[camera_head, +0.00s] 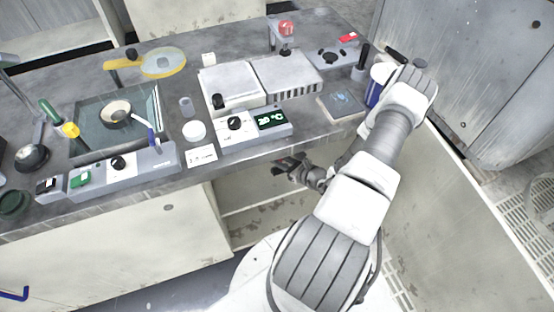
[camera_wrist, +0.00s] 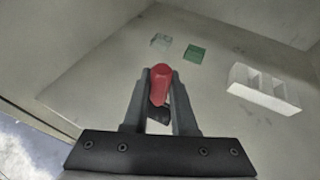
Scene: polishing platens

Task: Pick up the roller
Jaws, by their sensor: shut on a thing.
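My gripper (camera_wrist: 160,80) is shut on a red-and-dark thing, which I take to be the roller (camera_wrist: 160,86). Its rounded red part sits between the two fingertips, and a dark part shows just below it. The rest of its shape is hidden by the fingers. In the head view my gripper (camera_head: 291,166) is in front of the bench, just below its front edge, at the open shelf space. The held thing is too small and dark to make out clearly there.
The wrist view shows a pale shelf surface (camera_wrist: 110,85) with a green block (camera_wrist: 195,53), a clear block (camera_wrist: 161,41) and a white divided holder (camera_wrist: 262,89). Above is the cluttered bench (camera_head: 305,141), with a temperature controller (camera_head: 252,127) near its edge. A grey cabinet (camera_head: 470,75) stands at right.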

